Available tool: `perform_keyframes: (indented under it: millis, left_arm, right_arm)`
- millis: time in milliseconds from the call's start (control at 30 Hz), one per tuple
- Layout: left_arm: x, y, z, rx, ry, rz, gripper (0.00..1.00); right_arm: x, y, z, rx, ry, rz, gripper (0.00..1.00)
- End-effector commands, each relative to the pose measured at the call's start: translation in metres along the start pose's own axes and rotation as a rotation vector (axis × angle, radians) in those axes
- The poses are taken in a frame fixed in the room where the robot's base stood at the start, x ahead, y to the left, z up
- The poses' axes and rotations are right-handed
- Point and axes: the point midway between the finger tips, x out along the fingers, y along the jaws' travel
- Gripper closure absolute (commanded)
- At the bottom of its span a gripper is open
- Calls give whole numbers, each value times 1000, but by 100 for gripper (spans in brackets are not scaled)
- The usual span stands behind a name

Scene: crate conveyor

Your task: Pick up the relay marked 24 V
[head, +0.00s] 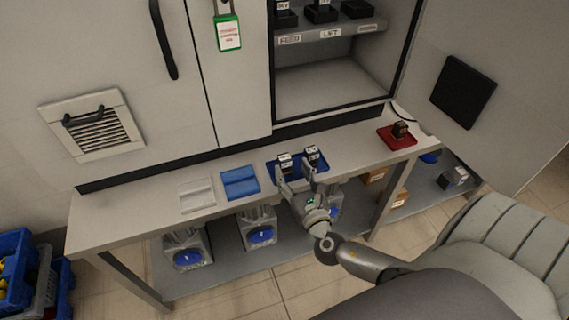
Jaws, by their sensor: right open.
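Two dark relays with white labels stand side by side in a blue tray (271,171) on the bench: a left relay (285,164) and a right relay (311,156). The labels are too small to read surely, so I cannot tell which is marked 24 V. My right gripper (296,180) is open, its fingers spread just in front of the two relays and overlapping the tray's front. I cannot tell whether a finger touches a relay. Nothing shows between the fingers. My left gripper is out of view.
On the bench (123,210) lie a white tray (196,195), a blue tray (240,182) and a red tray (397,137) with a dark relay on it. An open cabinet with several relays on its shelf (335,33) stands behind. Blue crates (14,262) stand at the left.

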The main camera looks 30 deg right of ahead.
Motion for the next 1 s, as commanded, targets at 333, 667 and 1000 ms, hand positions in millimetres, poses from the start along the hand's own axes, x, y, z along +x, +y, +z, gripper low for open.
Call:
perform_keyframes:
  millis: [333, 667, 1000]
  left_arm:
    - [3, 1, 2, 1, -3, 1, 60]
    - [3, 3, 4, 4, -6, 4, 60]
    - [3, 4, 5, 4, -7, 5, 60]
  right_arm:
    - [41, 6, -1, 0, -1, -1, 45]
    - [52, 6, -1, 1, 3, 0, 45]
    - [52, 6, -1, 1, 2, 0, 79]
